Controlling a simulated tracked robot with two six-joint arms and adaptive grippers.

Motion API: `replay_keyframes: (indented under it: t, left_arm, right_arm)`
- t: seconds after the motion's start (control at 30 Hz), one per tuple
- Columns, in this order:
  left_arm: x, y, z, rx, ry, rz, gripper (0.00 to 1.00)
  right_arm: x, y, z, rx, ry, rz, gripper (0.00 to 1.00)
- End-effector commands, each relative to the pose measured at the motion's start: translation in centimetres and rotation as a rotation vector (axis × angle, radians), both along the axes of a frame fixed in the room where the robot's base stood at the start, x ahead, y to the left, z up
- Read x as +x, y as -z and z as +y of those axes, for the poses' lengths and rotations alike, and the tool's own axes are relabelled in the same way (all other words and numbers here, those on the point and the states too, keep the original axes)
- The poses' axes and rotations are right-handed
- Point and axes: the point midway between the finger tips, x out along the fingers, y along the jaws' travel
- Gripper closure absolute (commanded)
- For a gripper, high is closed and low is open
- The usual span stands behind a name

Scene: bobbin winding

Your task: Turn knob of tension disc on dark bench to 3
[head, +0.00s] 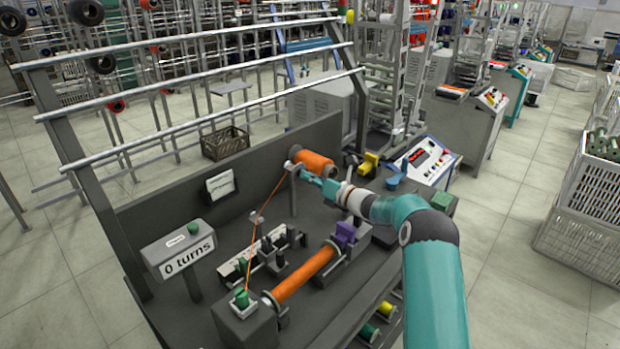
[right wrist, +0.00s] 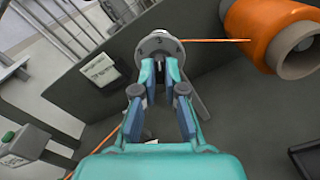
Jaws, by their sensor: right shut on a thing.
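The tension disc (right wrist: 158,46) is a round grey metal disc near the top of the right wrist view, on the dark bench's upright panel. It also shows small in the head view (head: 291,166), left of the orange yarn package. My right gripper (right wrist: 160,70) is shut on the small knob (right wrist: 159,66) in front of the disc. In the head view, my right gripper (head: 305,174) reaches the disc from the right. The fingers hide most of the knob, and I cannot read its setting. My left gripper is not in view.
The orange yarn package (head: 314,163) sits right beside the disc, and orange yarn runs from it down to the winding parts. An orange bobbin (head: 305,275) lies on the dark bench (head: 205,320). A control panel (head: 427,158) stands behind right.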

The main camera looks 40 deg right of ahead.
Motion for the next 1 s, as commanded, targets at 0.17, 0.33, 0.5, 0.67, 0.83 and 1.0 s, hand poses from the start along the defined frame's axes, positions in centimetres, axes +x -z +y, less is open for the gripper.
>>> replay_keyframes:
  t: [0.17, 0.33, 0.5, 0.67, 0.83, 1.0]
  left_arm:
    - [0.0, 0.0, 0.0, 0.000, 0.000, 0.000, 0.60]
    - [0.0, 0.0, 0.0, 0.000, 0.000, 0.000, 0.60]
    - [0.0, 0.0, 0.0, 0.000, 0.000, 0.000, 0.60]
    - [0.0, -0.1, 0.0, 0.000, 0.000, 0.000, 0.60]
    - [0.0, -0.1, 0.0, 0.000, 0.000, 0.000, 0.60]
    - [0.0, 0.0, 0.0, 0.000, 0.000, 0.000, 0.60]
  right_arm:
    - [0.0, 0.6, 0.2, 0.003, -0.002, 0.010, 0.71]
    - [0.0, 0.3, 0.1, 0.001, -0.002, 0.006, 0.65]
    - [0.0, 0.2, 0.0, 0.000, -0.001, 0.004, 0.65]
    - [-0.7, 0.1, -0.1, 0.001, 0.000, 0.004, 0.65]
    - [-2.9, 0.1, -0.3, 0.001, 0.002, 0.005, 0.65]
    - [-6.5, 0.2, -0.6, 0.001, 0.004, 0.006, 0.65]
